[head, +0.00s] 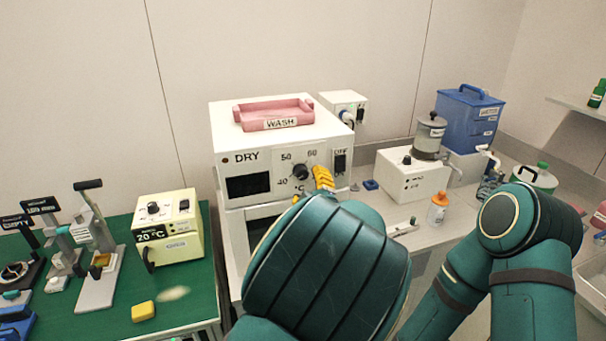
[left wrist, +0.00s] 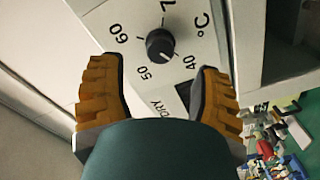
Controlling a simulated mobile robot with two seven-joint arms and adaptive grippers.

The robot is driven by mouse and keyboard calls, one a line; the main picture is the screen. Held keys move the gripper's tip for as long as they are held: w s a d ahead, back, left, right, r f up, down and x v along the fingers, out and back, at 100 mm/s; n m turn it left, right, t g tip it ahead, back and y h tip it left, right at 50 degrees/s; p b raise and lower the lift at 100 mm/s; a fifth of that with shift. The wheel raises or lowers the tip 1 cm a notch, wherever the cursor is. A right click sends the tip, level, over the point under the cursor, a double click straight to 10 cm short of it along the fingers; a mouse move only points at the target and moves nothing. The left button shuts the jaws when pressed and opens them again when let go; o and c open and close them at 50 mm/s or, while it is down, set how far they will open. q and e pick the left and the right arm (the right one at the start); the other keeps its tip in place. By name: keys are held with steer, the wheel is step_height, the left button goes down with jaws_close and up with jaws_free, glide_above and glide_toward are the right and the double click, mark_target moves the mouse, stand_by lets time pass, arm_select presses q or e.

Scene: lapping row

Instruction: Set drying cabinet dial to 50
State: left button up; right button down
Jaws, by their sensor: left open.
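The white drying cabinet (head: 222,128), marked DRY, stands at the centre of the head view. Its black dial (head: 300,171) has 40, 50 and 60 around it. In the left wrist view the dial (left wrist: 160,45) shows close, with a pale mark that seems to face the 40 side; this is small and hard to read. My left gripper (head: 322,178) is just right of the dial in the head view, its yellow fingers partly hidden by my arm. In the left wrist view the left gripper (left wrist: 160,65) is open and empty, the dial ahead between its fingertips, apparently untouched. My right gripper is out of view.
A pink WASH tray (head: 272,114) sits on the cabinet, and a black switch (head: 340,161) is right of the dial. A cream 20 °C box (head: 183,248) stands on the green mat at left. An orange-white bottle (head: 437,209) stands on the right counter.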

mark_target(303, 175)
arm_select(q)
steer(key=x, duration=0.6)
jaws_close()
